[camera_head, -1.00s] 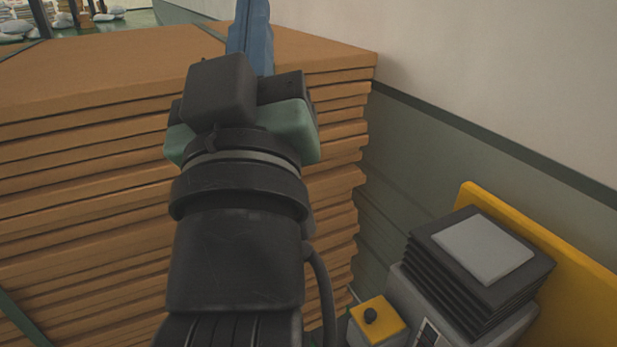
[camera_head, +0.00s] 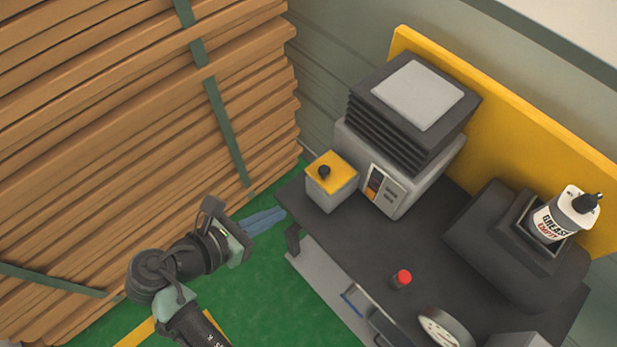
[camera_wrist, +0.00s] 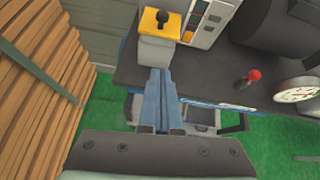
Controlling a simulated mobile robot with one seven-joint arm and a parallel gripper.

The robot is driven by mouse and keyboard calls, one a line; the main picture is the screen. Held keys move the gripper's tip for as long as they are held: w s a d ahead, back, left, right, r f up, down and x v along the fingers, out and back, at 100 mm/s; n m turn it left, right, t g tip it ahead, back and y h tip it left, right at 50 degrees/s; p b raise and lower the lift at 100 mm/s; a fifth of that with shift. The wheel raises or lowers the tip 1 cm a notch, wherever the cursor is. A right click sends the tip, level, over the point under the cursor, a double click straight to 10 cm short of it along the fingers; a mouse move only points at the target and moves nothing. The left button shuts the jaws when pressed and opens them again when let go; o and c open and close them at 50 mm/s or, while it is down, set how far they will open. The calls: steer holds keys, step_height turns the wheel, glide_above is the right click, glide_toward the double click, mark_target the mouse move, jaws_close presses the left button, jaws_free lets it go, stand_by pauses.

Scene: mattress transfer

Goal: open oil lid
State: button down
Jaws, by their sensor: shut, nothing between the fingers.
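My gripper (camera_head: 280,213) has blue fingers, shut and empty. It hangs at the left end of a dark bench top (camera_head: 335,232), near a small grey box with a yellow top and black knob (camera_head: 324,171). In the wrist view the fingers (camera_wrist: 161,74) point at the base of that box (camera_wrist: 158,54); whether they touch anything is unclear. A small red cap (camera_head: 403,277) stands on the bench, apart from the gripper; it also shows in the wrist view (camera_wrist: 254,75) on a dark stem. I cannot tell for certain which part is the oil lid.
A grease bottle (camera_head: 563,215) sits on a dark block at right. A round gauge (camera_head: 445,333) is at the front. A tall stack of brown boards (camera_head: 130,130) fills the left. Green floor (camera_head: 275,290) is open.

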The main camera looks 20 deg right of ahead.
mark_target(324, 177)
steer(key=w+d+f, duration=0.1)
steer(key=d, duration=0.1)
steer(key=w+d+p, duration=0.1)
steer(key=d, duration=0.2)
steer(key=w+d+f, duration=0.1)
steer(key=d, duration=0.2)
steer(key=shift+w+d+f+p, duration=0.25)
steer(key=shift+w+f+p, duration=0.05)
steer(key=shift+w, duration=0.05)
steer(key=shift+w+d+r, duration=0.25)
steer(key=shift+d+r, duration=0.05)
steer(key=shift+d, duration=0.1)
steer(key=shift+r+p, duration=0.15)
steer(key=shift+p, duration=0.15)
steer(key=shift+w+r, duration=0.15)
steer(key=shift+d+r+y+p, duration=0.15)
steer(key=shift+y+p, duration=0.15)
steer(key=shift+p, duration=0.25)
steer(key=shift+r, duration=0.1)
